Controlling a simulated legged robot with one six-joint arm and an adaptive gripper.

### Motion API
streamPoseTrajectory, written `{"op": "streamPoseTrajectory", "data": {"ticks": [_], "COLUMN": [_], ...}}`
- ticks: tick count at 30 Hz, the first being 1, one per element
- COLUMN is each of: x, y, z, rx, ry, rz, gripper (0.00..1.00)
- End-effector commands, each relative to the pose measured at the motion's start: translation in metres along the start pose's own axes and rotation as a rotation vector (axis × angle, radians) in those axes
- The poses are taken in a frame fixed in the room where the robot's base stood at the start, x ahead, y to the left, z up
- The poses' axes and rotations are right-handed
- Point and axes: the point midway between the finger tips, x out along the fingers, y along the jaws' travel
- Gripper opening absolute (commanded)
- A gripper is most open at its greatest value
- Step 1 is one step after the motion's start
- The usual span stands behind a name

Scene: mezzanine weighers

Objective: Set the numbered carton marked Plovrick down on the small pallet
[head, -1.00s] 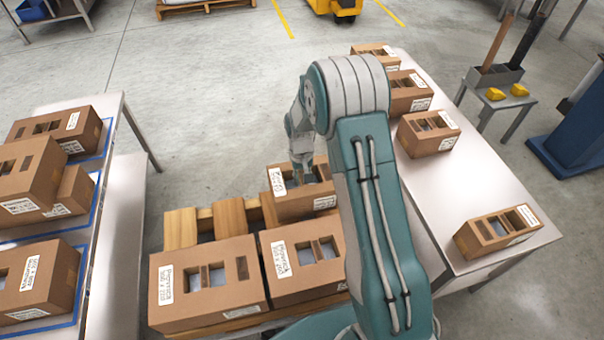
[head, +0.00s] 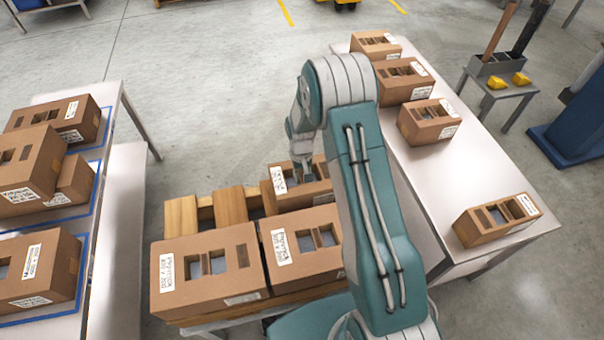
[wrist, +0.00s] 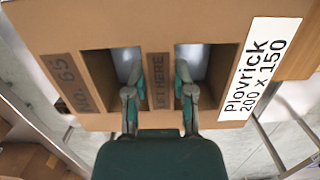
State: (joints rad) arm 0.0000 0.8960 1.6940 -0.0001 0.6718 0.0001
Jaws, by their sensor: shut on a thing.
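My gripper (wrist: 158,92) is shut on the brown carton marked Plovrick (wrist: 105,24), with its fingers in the two top openings, either side of the "LIFT HERE" strip. The white label reads "Plovrick 200 x 150" and the other end reads "NO. 65". In the head view my gripper (head: 303,172) is above this carton (head: 318,191), at the back right of the small wooden pallet (head: 181,215). My arm hides the carton's right side. I cannot tell whether its underside touches the slats.
Two larger cartons, (head: 215,256) and (head: 300,246), stand on the front of the pallet. Several cartons stand on the left table (head: 112,100) and the right table (head: 478,165). Bare slats show at the pallet's back left.

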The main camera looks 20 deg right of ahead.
Motion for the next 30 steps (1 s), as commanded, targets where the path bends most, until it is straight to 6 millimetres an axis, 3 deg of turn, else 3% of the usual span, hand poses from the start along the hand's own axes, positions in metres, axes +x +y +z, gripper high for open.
{"op": "streamPoseTrajectory", "data": {"ticks": [18, 19, 21, 30], "x": [0.0038, 0.0035, 0.0034, 0.0035], "y": [0.0000, 0.0000, 0.0000, 0.0000], "z": [-0.0007, -0.0008, -0.0007, -0.0006], "rx": [0.000, 0.000, 0.000, 0.000], "ry": [0.000, 0.001, 0.001, 0.000], "rz": [0.000, 0.000, 0.000, 0.000], "gripper": [0.00, 0.46, 0.73, 0.73]}}
